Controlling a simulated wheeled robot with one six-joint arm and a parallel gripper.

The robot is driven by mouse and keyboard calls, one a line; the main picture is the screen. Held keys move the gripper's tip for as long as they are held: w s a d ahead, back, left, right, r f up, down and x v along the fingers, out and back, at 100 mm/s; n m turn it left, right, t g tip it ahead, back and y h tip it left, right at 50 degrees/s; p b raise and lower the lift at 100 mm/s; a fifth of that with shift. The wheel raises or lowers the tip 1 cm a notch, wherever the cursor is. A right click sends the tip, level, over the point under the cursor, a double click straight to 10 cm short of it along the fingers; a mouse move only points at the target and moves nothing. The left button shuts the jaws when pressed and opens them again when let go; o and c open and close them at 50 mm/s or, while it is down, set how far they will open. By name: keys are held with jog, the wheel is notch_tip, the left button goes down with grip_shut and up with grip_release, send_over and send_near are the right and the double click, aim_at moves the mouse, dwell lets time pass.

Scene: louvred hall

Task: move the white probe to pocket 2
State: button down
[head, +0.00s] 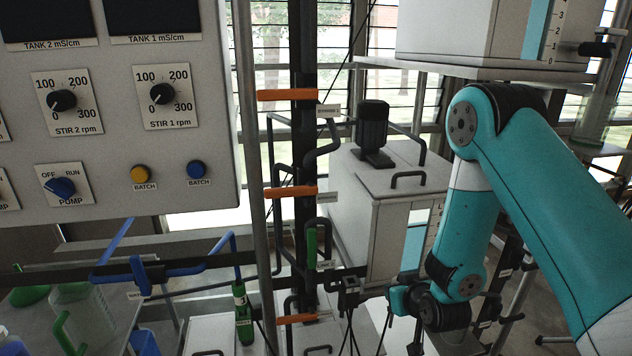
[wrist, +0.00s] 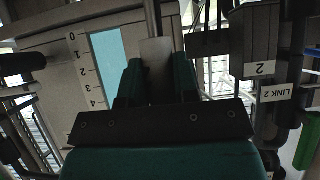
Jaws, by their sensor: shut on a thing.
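In the wrist view my gripper (wrist: 156,82) is shut on a pale, whitish-grey piece, the white probe (wrist: 157,58), held between the two dark teal fingers. A thin stem runs up from it to the top of the picture. Pocket 2 (wrist: 262,42), a dark block marked with a 2, is up and to the right of the probe, apart from it. A LINK 2 label (wrist: 276,92) is just below it. In the head view my arm reaches down at the right; the fingers and the probe cannot be made out there.
A tank (wrist: 115,62) with a blue level strip stands close behind the gripper in the wrist view. In the head view there are a control panel (head: 115,120) at left, a post with orange handles (head: 290,192), a green handle (head: 312,247) and a grey box with a motor (head: 372,130).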

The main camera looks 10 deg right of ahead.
jog(key=w+a+r+n+g+y+p, duration=0.1)
jog(key=w+a+r+n+y+p, duration=0.25)
jog(key=r, duration=0.85)
jog(key=a+r+n+g+y+p, duration=0.1)
jog(key=a+r+n+y+p, duration=0.35)
jog(key=r, duration=0.85)
notch_tip(320, 180, down, 9)
jog(key=a+h+b, duration=0.1)
jog(key=b, duration=0.5)
jog(key=shift+a, duration=0.35)
jog(key=shift+f+b, duration=0.15)
jog(key=shift+b, duration=0.4)
jog(key=shift+r, duration=0.25)
jog(key=shift+f, duration=0.15)
